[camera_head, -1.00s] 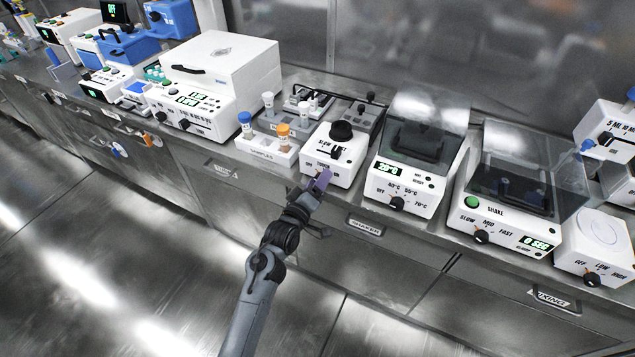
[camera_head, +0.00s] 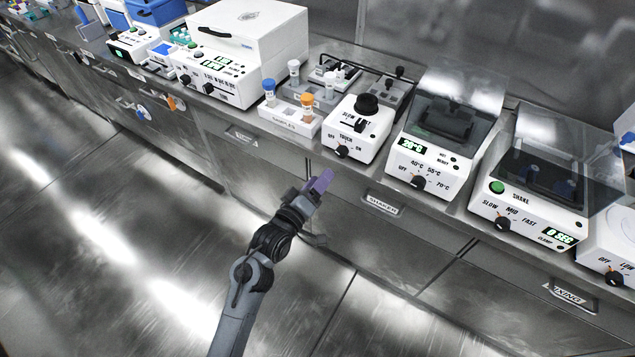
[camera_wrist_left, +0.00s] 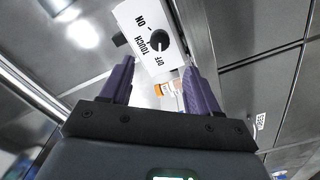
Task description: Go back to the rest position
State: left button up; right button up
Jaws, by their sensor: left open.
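My left gripper (camera_head: 314,188) has purple fingers and hangs in front of the bench, apart from the machines. In the left wrist view its two fingers (camera_wrist_left: 160,88) stand apart with nothing between them. The vortex mixer (camera_head: 355,130), a white box with a black round top and a knob marked off, touch and on, stands on the bench beyond the gripper. Its knob face (camera_wrist_left: 150,36) shows past the fingers in the left wrist view. My right gripper is not in view.
A white sample rack (camera_head: 290,122) holds blue-capped and orange-capped tubes. A heater with a clear lid (camera_head: 430,160) and a shaker (camera_head: 530,200) stand to the right, and a large white machine (camera_head: 235,55) to the left. The floor (camera_head: 120,240) in front is clear.

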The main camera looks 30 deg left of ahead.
pick_arm(q)
jog(key=shift+s, duration=0.1)
dwell(0.3)
jog(key=s+f+m+g, duration=0.35)
jog(key=s+f, duration=0.25)
jog(key=s, duration=0.4)
jog(key=s+f+m+g, duration=0.3)
jog(key=s+f+g, duration=0.25)
jog(key=s, duration=0.55)
jog(key=s+m+g+y, duration=0.2)
jog(key=s+m+g, duration=0.4)
jog(key=s, duration=0.4)
notch_tip(320, 180, up, 15)
jog(key=p, duration=1.5)
jog(key=shift+a+n+t, duration=0.25)
jog(key=shift+n+t, duration=0.05)
jog(key=shift+n, duration=0.05)
